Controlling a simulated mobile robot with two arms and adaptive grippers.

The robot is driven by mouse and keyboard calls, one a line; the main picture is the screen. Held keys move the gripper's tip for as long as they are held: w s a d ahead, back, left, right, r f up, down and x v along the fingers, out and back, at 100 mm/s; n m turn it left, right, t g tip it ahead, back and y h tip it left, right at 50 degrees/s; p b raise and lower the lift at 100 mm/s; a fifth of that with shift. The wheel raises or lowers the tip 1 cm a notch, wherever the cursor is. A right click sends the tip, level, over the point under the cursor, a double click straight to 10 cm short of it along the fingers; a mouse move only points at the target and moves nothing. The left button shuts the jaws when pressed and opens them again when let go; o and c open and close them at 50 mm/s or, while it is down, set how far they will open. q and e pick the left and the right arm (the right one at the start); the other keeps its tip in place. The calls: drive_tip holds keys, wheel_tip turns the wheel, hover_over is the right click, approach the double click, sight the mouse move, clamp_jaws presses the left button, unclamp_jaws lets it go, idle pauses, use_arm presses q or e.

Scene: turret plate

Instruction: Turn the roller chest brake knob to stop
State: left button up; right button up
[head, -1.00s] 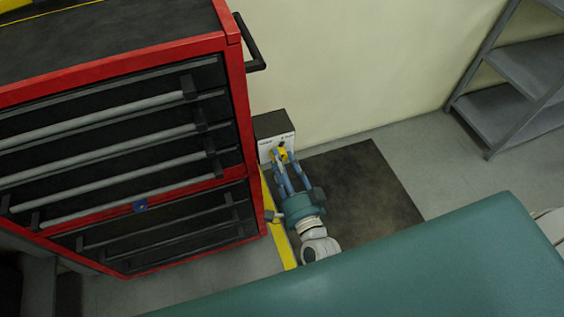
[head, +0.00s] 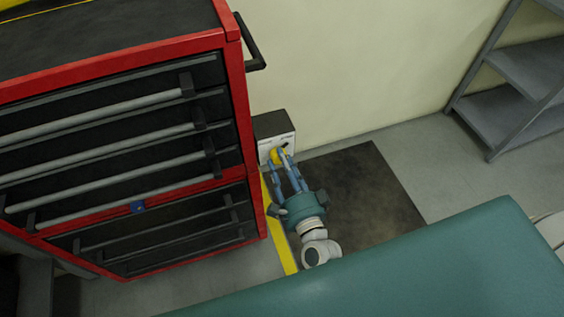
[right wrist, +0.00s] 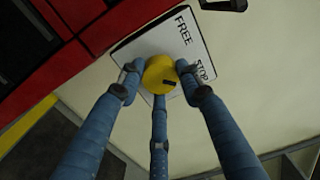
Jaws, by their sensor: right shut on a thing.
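The yellow round brake knob (right wrist: 158,72) sits on a white panel (right wrist: 195,42) marked FREE and STOP. In the right wrist view, a small dark mark shows on the knob's lower right face, on the side towards the STOP word; FREE is above and to the right of the knob. The three blue fingers of my right gripper (right wrist: 157,84) are closed around the knob. In the head view the knob (head: 278,155) is partly covered by the fingers of my right gripper (head: 281,163). My left gripper is in no view.
The red and black roller chest (head: 236,120) stands just left of the knob's box (head: 274,124). A pale wall is behind it. A dark mat (head: 372,195) lies on the floor to the right, and grey shelves (head: 520,75) stand further right.

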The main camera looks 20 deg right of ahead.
drive_tip(key=o, duration=1.1)
drive_tip(key=shift+o, duration=0.2)
drive_tip(key=s, duration=1.2)
drive_tip(key=shift+d, duration=0.2)
